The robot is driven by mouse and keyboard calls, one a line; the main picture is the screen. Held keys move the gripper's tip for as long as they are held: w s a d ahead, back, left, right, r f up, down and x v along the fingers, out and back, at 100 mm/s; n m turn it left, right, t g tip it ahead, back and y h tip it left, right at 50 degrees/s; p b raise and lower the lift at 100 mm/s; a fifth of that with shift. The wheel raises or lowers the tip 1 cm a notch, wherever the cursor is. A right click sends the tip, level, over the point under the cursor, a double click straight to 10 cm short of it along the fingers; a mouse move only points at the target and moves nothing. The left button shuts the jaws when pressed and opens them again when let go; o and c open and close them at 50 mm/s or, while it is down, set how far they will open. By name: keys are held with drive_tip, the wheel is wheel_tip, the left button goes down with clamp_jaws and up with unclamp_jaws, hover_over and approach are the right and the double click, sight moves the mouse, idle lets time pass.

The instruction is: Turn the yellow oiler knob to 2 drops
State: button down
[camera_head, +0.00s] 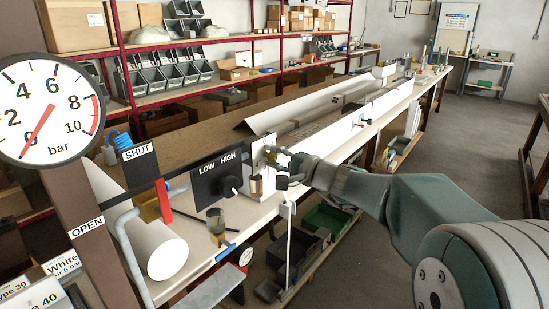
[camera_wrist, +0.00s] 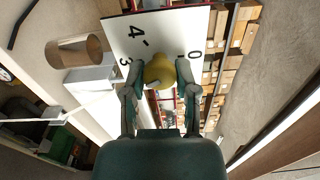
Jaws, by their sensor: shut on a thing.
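The yellow oiler knob (camera_wrist: 159,72) sits on a white dial plate (camera_wrist: 118,40) in the wrist view. The figures 4, 3 and 0 show on the plate; the rest of the scale is hidden behind the knob and my fingers. My gripper (camera_wrist: 160,88) is shut on the knob, one finger on each side. In the head view my gripper (camera_head: 284,168) is at the white plate (camera_head: 262,150) on the bench front, and it mostly hides the knob. The knob's pointer direction cannot be told.
A clear brownish cup (camera_head: 255,187) hangs beside the plate. A black LOW/HIGH panel (camera_head: 218,178) with a knob is to the left. A red lever (camera_head: 164,200) and a pressure gauge (camera_head: 48,110) are further left. The long bench (camera_head: 330,150) runs away to the back right.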

drive_tip(key=n, duration=0.6)
drive_tip(key=shift+s+f+n, duration=0.1)
drive_tip(key=shift+f+n, duration=0.2)
idle(0.4)
drive_tip(key=shift+c, duration=1.9)
unclamp_jaws()
drive_tip(key=shift+a, duration=0.1)
drive_tip(key=shift+r, duration=0.1)
drive_tip(key=shift+d+r, duration=0.1)
drive_tip(key=shift+d, duration=0.1)
drive_tip(key=v, duration=1.1)
drive_tip(key=shift+s+d, duration=0.2)
drive_tip(key=shift+s, duration=0.05)
